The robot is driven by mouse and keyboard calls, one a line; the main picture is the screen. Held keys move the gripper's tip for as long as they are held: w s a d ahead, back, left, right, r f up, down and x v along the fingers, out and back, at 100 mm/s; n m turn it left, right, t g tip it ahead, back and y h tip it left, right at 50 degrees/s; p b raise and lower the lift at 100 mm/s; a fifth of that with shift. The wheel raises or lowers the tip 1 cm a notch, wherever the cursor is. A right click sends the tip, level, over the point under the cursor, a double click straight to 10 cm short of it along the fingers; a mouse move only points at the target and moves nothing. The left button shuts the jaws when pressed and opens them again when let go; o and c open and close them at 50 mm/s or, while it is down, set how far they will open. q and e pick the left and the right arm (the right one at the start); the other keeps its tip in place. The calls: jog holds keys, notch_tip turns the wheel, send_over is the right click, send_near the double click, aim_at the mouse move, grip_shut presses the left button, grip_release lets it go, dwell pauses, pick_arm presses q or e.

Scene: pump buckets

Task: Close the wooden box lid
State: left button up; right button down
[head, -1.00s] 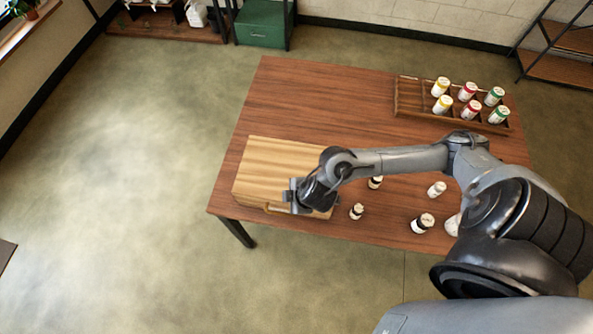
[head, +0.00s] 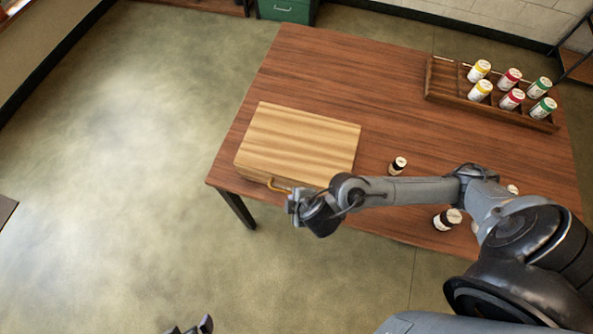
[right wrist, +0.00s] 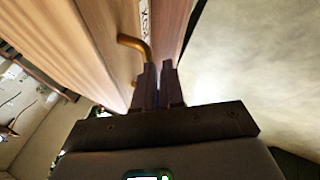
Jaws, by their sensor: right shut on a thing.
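The wooden box (head: 298,138) lies on the table's left part, its pale striped lid flat on top. I see no gap under the lid. A brass handle (head: 274,185) sticks out of its front side; it also shows in the right wrist view (right wrist: 134,43). My right gripper (head: 293,205) is at the box's front edge, its fingers (right wrist: 160,82) close together at the handle. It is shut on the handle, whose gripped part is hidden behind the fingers. My left gripper (head: 190,327) only just shows at the bottom of the head view; its opening is unclear.
A wooden rack (head: 440,85) with yellow, red and green cans stands at the table's back right. The table (head: 330,70) behind the box is clear.

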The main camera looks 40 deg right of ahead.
jog(key=shift+s+d+f, duration=0.2)
jog(key=shift+f, duration=0.5)
notch_tip(320, 180, up, 5)
jog(key=a+p, duration=0.1)
jog(key=p, duration=0.3)
jog(key=s+a+r+m+g+b, duration=0.1)
jog(key=s+a+m+g+b, duration=0.1)
jog(key=s+a, duration=0.8)
jog(key=w+d+m+y, duration=0.1)
jog(key=d+m, duration=0.6)
jog(key=d, duration=0.7)
notch_tip(320, 180, up, 19)
jog(key=p, duration=1.8)
jog(key=shift+w+f+n+g, duration=0.2)
jog(key=shift+n+g, duration=0.2)
